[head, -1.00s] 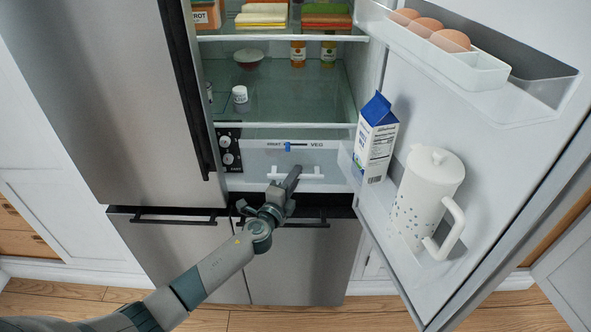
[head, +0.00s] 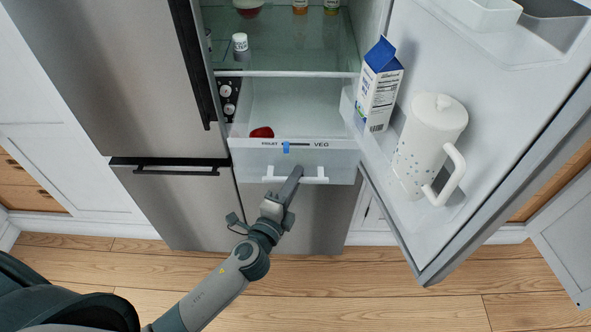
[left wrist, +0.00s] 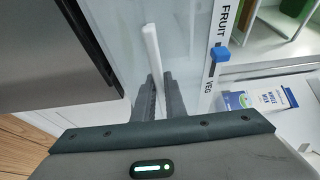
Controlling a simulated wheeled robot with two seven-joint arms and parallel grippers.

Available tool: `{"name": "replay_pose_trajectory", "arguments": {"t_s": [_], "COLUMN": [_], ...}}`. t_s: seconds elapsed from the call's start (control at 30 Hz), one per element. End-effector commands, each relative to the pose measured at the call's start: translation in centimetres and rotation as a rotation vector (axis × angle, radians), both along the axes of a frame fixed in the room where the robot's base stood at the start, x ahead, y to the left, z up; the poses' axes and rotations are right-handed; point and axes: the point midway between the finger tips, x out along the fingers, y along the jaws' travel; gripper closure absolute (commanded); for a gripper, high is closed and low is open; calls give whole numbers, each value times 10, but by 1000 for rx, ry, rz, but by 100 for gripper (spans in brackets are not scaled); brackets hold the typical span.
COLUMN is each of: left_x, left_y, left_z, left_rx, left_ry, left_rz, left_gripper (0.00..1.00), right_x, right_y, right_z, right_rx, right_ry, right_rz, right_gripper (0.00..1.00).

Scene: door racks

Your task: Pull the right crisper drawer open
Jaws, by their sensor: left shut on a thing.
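The right crisper drawer (head: 262,157) is a clear white drawer with a fruit/veg slider with a blue knob on its front. It stands well out of the fridge, and a red item (head: 262,132) lies inside near its front left. Its white bar handle (head: 313,180) runs across the front. My left gripper (head: 294,176) is at the middle of the handle, shut on it. In the left wrist view the handle (left wrist: 152,50) passes between the two fingers (left wrist: 158,88). My right gripper is in neither view.
The open fridge door (head: 440,240) stands to the right, holding a milk carton (head: 379,90) and a white pitcher (head: 428,145). The closed left fridge door (head: 110,80) is beside the drawer. Below is open wood floor (head: 370,290).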

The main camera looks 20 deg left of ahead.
Motion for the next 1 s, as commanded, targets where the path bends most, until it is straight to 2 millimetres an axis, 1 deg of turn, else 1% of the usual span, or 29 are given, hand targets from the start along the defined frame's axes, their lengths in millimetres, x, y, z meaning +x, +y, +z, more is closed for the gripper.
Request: {"name": "replay_pose_trajectory", "arguments": {"t_s": [0.33,0.37,0.4,0.43,0.77,0.87,1.0], "left_x": [-2,-2,-1,-1,-2,-5,-15], "left_y": [-1,-1,-1,-1,0,0,1], "left_z": [-1,-1,-1,-1,-1,-1,-2], "left_rx": [0,0,0,0,0,0,0], "left_ry": [2,1,1,1,1,1,1], "left_rz": [-1,-1,-1,-1,0,0,-1], "left_gripper": [100,84,75,70,70,70,70], "right_x": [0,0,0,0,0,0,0], "right_y": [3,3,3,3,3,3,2], "right_z": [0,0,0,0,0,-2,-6], "right_rx": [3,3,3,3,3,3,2], "right_ry": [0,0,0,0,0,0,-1], "right_rz": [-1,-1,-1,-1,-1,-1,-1], "right_gripper": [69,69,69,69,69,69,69]}}
